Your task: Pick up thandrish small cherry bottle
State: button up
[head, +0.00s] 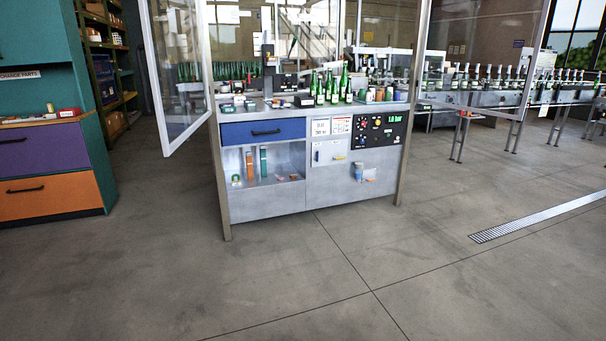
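Several green bottles (321,90) with pale labels stand upright in a group on the top of a grey metal machine bench (265,199), right of its middle. They are small and far off, so I cannot read any label or tell which one is the Thandrish small cherry bottle. Some partly overlap each other. My gripper is not in view.
Small cans and jars (378,94) stand right of the bottles. A glass door (180,80) swings open at the bench's left. A teal cabinet (84,206) stands at left. A conveyor with bottles (480,95) runs at right. The concrete floor (300,280) ahead is clear.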

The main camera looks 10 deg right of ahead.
aim_at(347, 93)
jog(key=i+l+z, duration=0.4)
jog(key=i, duration=0.4)
jog(key=i+z, duration=0.4)
jog(key=i, duration=0.4)
jog(key=i+u, duration=0.15)
jog(key=i, duration=0.35)
jog(key=i+l+u, duration=0.15)
jog(key=i, duration=0.4)
jog(key=i+l+u, duration=0.15)
jog(key=i, duration=0.35)
jog(key=i+l+u, duration=0.15)
jog(key=i, duration=0.35)
jog(key=i+l+u, duration=0.35)
jog(key=i, duration=0.15)
jog(key=i+l+u, duration=0.3)
jog(key=i+l, duration=0.15)
